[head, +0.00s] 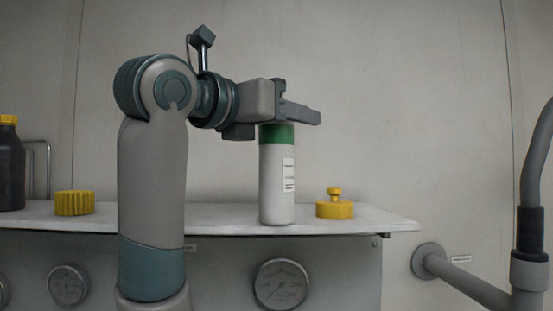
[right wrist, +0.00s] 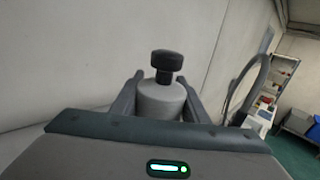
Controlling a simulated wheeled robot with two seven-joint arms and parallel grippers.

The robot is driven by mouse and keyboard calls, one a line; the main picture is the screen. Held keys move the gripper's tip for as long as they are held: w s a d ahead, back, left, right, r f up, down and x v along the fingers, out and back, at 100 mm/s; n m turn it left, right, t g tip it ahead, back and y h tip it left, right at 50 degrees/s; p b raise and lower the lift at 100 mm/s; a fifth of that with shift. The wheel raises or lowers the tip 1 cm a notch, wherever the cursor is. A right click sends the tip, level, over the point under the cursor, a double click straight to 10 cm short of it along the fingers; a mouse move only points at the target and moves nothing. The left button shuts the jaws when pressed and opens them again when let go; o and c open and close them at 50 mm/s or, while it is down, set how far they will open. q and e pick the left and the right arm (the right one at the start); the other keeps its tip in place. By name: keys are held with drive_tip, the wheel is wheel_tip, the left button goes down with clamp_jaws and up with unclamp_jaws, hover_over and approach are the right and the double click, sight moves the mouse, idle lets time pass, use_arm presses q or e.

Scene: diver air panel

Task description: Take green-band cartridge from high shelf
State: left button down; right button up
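The green-band cartridge (head: 277,183) is a white cylinder with a green band near its top and a small label on its side. It stands upright on the high shelf (head: 390,225). My right gripper (head: 298,114) reaches in from the left at the cartridge's top, just above the green band. In the right wrist view, the grey-white top of the cartridge (right wrist: 161,101) with its black knob (right wrist: 166,62) sits between the two fingers (right wrist: 162,100). The fingers lie close against both sides with no clear gap. My left gripper is in neither view.
A yellow knobbed piece (head: 334,207) stands just right of the cartridge. A yellow ribbed cap (head: 74,203) and a dark bottle with a yellow cap (head: 10,165) are to the left. Gauges (head: 281,284) sit below the shelf. A grey pipe and hose (head: 530,220) are at right.

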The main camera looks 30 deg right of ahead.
clamp_jaws()
drive_tip(key=shift+r, duration=0.1)
drive_tip(key=s+d+r+b, duration=0.3)
drive_tip(key=s+r+b, duration=0.5)
drive_tip(key=s+r, duration=0.2)
drive_tip(key=shift+s+d+r, duration=0.4)
drive_tip(key=shift+s, duration=0.15)
drive_tip(key=shift+w, duration=0.1)
idle(0.4)
